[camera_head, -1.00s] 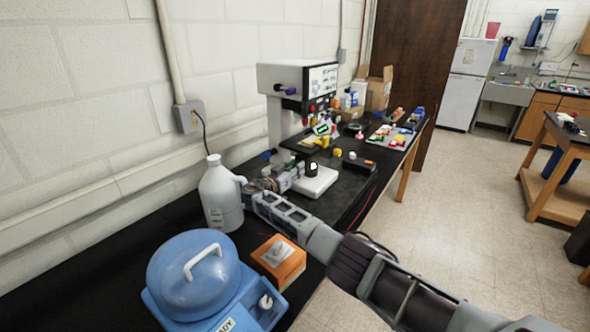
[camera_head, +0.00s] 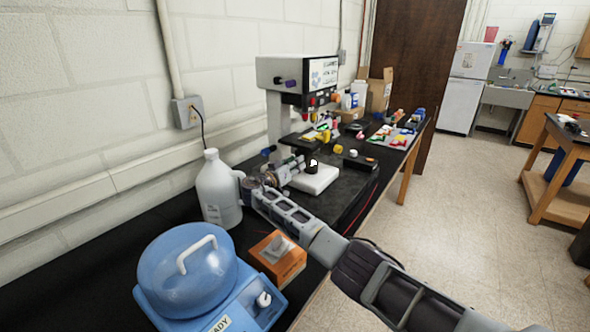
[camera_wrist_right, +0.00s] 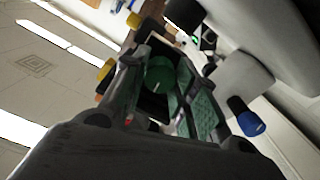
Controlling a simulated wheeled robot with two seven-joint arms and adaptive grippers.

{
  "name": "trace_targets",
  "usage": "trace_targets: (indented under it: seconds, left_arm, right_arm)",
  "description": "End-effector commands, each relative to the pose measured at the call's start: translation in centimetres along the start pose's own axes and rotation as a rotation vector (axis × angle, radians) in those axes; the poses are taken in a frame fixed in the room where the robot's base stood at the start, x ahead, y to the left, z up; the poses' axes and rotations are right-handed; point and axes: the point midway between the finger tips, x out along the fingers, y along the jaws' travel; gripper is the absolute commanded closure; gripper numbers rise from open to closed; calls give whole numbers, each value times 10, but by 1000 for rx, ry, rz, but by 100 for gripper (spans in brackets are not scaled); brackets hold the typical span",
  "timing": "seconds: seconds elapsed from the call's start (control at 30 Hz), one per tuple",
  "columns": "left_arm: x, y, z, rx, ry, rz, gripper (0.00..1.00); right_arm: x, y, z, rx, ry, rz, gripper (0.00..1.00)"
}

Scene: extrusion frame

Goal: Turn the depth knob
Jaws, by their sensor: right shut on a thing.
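The grey benchtop machine (camera_head: 297,72) stands on the black bench, with small coloured controls below its head. The grip is too small to make out in the head view. My left gripper is not in view.
A white jug (camera_head: 218,190) stands close to my right wrist. A blue-lidded device (camera_head: 190,265) and an orange box (camera_head: 278,256) are nearer. A white block (camera_head: 315,179) with a black top piece lies beside the gripper. Coloured items and cardboard boxes (camera_head: 378,88) stand farther along.

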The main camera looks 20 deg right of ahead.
Motion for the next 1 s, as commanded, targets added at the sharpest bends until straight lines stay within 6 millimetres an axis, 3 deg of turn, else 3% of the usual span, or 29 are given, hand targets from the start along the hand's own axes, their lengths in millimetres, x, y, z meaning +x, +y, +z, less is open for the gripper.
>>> trace_targets:
  seconds: [0.33,1.0]
  left_arm:
    - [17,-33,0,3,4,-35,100]
    - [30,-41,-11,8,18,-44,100]
  right_arm:
    - [0,0,0,-120,2,0,95]
    - [0,0,-2,-512,2,0,95]
